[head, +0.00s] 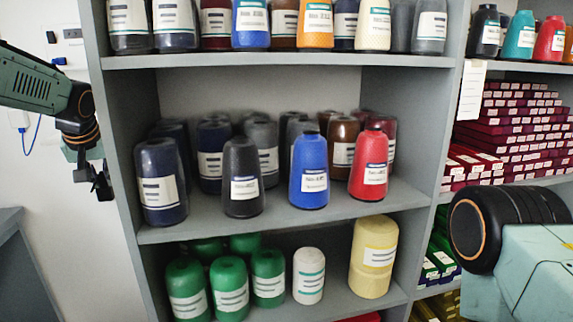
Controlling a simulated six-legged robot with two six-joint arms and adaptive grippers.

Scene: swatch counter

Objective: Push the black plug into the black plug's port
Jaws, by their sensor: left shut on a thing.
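My left gripper (101,182) hangs in front of the pale wall, close to the left side panel of the shelf. Its dark fingers point down and are shut on a small dark thing, apparently the black plug; its outline merges with the fingers. A small black piece (52,37) sits on the wall at the upper left, beside a white wall plate (73,33). I cannot tell which opening is the black plug's port. My right arm shows at the lower right, but its gripper is out of view.
A grey shelf unit (116,150) with thread cones fills the middle. A blue piece (60,61) and a white outlet (18,119) with a blue cable (36,136) are on the wall. A grey counter (12,225) stands at the lower left.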

